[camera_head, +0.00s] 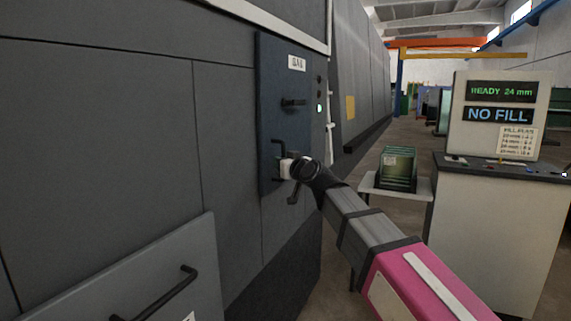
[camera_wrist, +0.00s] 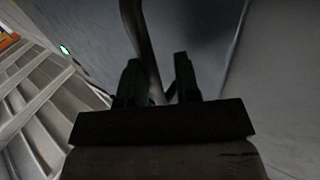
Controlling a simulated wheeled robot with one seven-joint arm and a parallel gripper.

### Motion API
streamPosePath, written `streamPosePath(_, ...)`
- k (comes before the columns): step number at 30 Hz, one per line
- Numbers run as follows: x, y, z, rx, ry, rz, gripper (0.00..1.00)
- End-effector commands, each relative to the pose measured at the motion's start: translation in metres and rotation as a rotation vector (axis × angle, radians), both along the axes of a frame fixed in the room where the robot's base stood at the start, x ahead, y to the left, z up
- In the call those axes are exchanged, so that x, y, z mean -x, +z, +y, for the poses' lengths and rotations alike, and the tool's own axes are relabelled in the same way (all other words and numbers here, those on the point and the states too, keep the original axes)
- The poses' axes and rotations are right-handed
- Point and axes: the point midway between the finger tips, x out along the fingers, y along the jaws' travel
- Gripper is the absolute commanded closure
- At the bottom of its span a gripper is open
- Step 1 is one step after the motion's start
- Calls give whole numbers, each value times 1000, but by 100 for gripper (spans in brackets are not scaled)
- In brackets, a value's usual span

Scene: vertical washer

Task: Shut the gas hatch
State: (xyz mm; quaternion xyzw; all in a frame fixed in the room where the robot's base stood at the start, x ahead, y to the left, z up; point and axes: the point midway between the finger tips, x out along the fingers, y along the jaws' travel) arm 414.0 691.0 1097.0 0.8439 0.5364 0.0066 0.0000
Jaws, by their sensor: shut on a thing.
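The gas hatch (camera_head: 268,80) is a tall, narrow blue-grey panel on the side of the dark machine, with a white label (camera_head: 297,63) that seems to read GAS. It stands close to the machine's face; I cannot tell if it is fully flush. A dark latch (camera_head: 293,103) sits at its middle, and a dark bar handle (camera_head: 276,147) is on its lower part. My gripper (camera_head: 281,168) is at this handle, shut on it. In the wrist view my two fingers (camera_wrist: 160,78) stand on either side of the dark bar (camera_wrist: 146,42); its lower part is partly hidden.
A grey panel (camera_head: 80,275) with a black bar handle (camera_head: 168,290) juts out at the lower left.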

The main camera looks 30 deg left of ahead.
Motion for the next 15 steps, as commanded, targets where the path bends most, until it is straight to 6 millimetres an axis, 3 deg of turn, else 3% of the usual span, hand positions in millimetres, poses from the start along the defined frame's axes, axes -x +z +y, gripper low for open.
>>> streamPosePath(2,7,-1,9,12,24,6,100)
streamPosePath(3,7,-1,9,12,24,6,66)
streamPosePath(4,7,-1,9,12,24,6,60)
streamPosePath(15,7,-2,4,13,21,6,60)
